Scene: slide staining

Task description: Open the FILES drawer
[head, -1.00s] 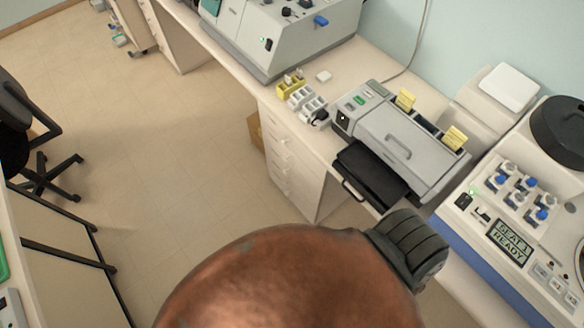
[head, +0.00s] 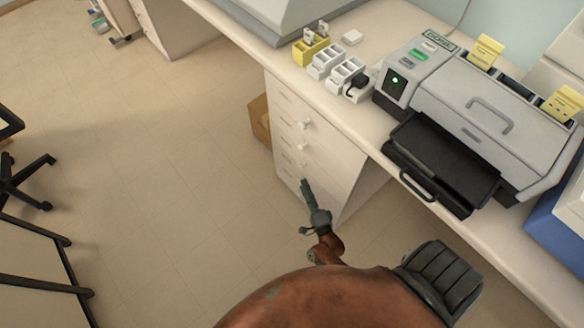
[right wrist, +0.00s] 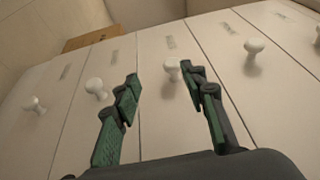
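A white drawer unit (head: 315,150) stands under the bench, its drawers stacked and all looking shut. Each drawer front has a round white knob, such as the upper one (head: 306,125). The small label plates are too small or blurred to read, so I cannot tell which drawer is FILES. My right gripper (head: 304,183) is in front of the lower drawers. In the right wrist view, my right gripper (right wrist: 160,72) is open and empty, its fingers apart. A knob (right wrist: 172,68) shows between and beyond the fingertips, nearer the right finger. My left gripper is out of view.
A grey machine (head: 490,110) with a black tray (head: 440,165) projecting over the bench edge stands above, right of the drawers. White racks (head: 335,70) and a yellow holder (head: 311,48) sit on the bench. A cardboard box (head: 260,120) stands beside the unit.

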